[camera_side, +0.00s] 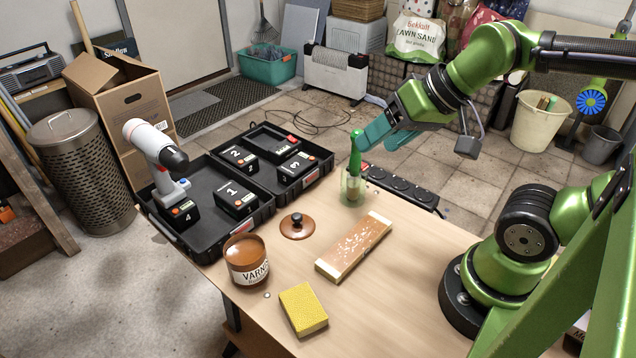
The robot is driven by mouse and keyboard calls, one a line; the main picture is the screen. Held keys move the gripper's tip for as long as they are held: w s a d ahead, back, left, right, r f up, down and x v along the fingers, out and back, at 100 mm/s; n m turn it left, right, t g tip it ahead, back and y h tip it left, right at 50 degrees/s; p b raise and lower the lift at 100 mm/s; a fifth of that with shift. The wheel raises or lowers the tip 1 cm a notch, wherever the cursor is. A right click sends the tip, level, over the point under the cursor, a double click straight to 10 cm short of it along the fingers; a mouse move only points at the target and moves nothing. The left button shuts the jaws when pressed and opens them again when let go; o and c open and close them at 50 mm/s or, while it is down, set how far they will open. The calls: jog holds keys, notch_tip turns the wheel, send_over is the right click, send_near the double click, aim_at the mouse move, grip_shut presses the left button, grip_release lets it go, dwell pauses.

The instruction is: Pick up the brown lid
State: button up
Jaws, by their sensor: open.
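The brown lid (297,227) lies flat on the wooden table, with a dark knob on top. It is between the varnish jar and the wooden block. My gripper (368,140) is open and above the table's far edge, up and to the right of the lid. Its teal fingers are close to a green-handled brush (356,152) that stands in a clear glass (352,189). I cannot tell whether the fingers touch the handle. The brown varnish jar (247,262) stands at the table's left edge.
A black open case (207,245) with numbered batteries and a drill (155,150) sits left of the lid. A wooden block (355,247) lies to its right and a yellow sponge (303,309) in front. A power strip (400,186) runs along the far edge.

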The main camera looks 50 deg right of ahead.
jog(key=o, duration=0.5)
jog(key=shift+o, duration=0.2)
